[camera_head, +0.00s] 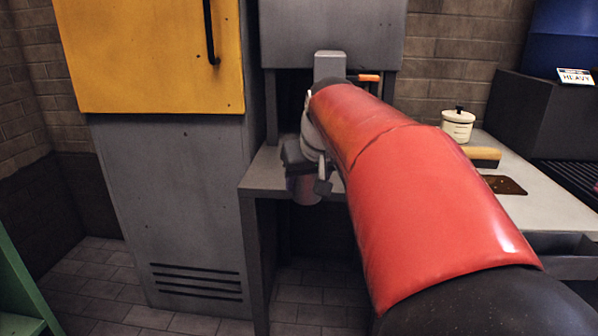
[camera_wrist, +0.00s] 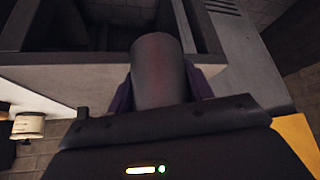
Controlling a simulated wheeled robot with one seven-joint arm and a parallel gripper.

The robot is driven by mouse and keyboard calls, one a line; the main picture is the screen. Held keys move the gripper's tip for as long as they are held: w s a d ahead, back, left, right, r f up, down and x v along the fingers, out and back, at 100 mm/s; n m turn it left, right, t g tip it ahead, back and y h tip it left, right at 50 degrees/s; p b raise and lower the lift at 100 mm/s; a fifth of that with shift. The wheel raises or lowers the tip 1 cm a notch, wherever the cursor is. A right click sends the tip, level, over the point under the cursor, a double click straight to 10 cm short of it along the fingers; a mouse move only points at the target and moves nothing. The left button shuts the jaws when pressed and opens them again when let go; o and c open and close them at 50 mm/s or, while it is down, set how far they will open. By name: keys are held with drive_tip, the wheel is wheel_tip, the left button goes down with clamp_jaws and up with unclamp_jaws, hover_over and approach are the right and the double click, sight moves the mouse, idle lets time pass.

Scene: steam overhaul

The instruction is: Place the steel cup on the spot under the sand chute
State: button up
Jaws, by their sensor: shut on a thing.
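The steel cup (camera_wrist: 160,70) is grey with a faint reddish sheen, and my gripper (camera_wrist: 162,92) is shut on it in the wrist view, one finger on each side. In the head view my gripper (camera_head: 312,165) hangs at the bench's front left edge, and the lower part of the cup (camera_head: 304,190) shows beneath it. The cup looks roughly upright there. The sand chute (camera_head: 329,66) is a grey spout below a grey hopper (camera_head: 330,28), behind my gripper, with an orange handle (camera_head: 368,77) at its right. My arm hides the spot under the chute.
The grey bench (camera_head: 262,178) runs right, carrying a white lidded pot (camera_head: 457,125), a wooden-handled thing (camera_head: 482,154) and a brown plate (camera_head: 505,185). A tall grey cabinet (camera_head: 175,190) with a yellow door (camera_head: 150,55) stands close at left. A dark box (camera_head: 530,110) stands at right.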

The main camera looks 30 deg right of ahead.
drive_tip(key=s+d+f, duration=0.1)
drive_tip(key=s+d, duration=0.4)
drive_tip(key=d, duration=0.4)
drive_tip(key=w, duration=0.4)
drive_tip(key=w+d+p, duration=0.1)
drive_tip(key=w, duration=0.3)
drive_tip(key=w+d, duration=0.1)
drive_tip(key=w, duration=0.3)
drive_tip(key=shift+w+d+p, duration=0.25)
drive_tip(key=shift+w+p, duration=0.05)
drive_tip(key=shift+p, duration=0.1)
drive_tip(key=w, duration=0.2)
drive_tip(key=w+d+p, duration=0.1)
drive_tip(key=w, duration=0.1)
drive_tip(key=shift+w, duration=0.25)
drive_tip(key=shift+s+f, duration=0.1)
drive_tip(key=shift+f, duration=0.05)
drive_tip(key=shift+f, duration=0.1)
drive_tip(key=o, duration=1)
